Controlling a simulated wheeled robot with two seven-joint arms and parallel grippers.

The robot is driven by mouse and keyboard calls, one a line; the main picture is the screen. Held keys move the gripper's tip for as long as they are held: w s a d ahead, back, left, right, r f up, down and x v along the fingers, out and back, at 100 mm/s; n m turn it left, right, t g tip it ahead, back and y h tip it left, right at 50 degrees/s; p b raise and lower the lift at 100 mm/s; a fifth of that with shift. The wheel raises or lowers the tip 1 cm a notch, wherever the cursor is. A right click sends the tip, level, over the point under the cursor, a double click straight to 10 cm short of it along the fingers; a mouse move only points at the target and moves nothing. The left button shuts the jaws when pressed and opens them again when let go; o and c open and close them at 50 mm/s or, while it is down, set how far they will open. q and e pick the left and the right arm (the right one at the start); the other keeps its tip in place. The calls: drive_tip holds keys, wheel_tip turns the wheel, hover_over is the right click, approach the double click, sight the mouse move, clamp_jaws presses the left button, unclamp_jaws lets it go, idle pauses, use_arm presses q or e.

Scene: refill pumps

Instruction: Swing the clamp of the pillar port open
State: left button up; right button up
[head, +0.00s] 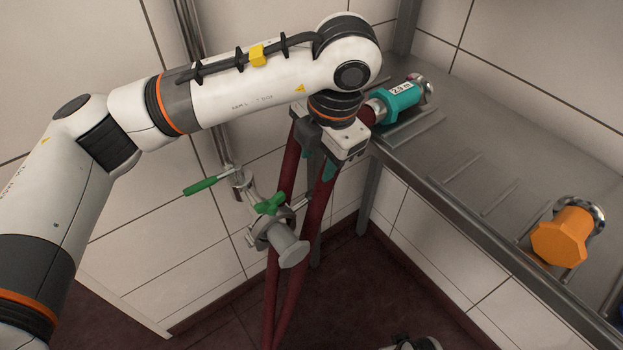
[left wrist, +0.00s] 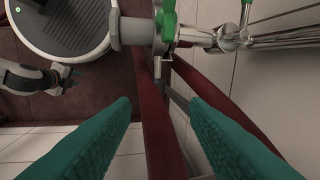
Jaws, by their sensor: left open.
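The pillar port (head: 262,222) is a metal fitting on the steel pillar, low in the middle of the head view. Its clamp, with a green wing nut (head: 270,204), sits around the joint behind a grey cap (head: 290,250). In the left wrist view the wing nut (left wrist: 168,14) and cap (left wrist: 130,33) show at the top, beyond my fingertips. My left gripper (head: 318,168) is open and empty, above and right of the clamp, not touching it. Its teal fingers (left wrist: 160,102) point towards red hose. My right gripper (left wrist: 56,80) shows small at the left; its jaws are unclear.
A green-handled valve (head: 200,186) sticks out left of the pillar. A steel shelf (head: 470,165) at right carries a teal coupling (head: 398,100) and an orange coupling (head: 562,238).

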sight(311, 195)
use_arm(q)
drive_tip(key=x, duration=0.5)
drive_tip(key=b+x, duration=0.1)
drive_tip(key=x, duration=0.5)
drive_tip(key=shift+s+d, duration=0.15)
drive_tip(key=shift+s, duration=0.05)
use_arm(e)
drive_tip(key=r, duration=0.3)
drive_tip(key=shift+w+a+r, duration=0.1)
drive_tip(key=shift+w+r, duration=0.05)
drive_tip(key=shift+w, duration=0.2)
use_arm(q)
clamp_jaws()
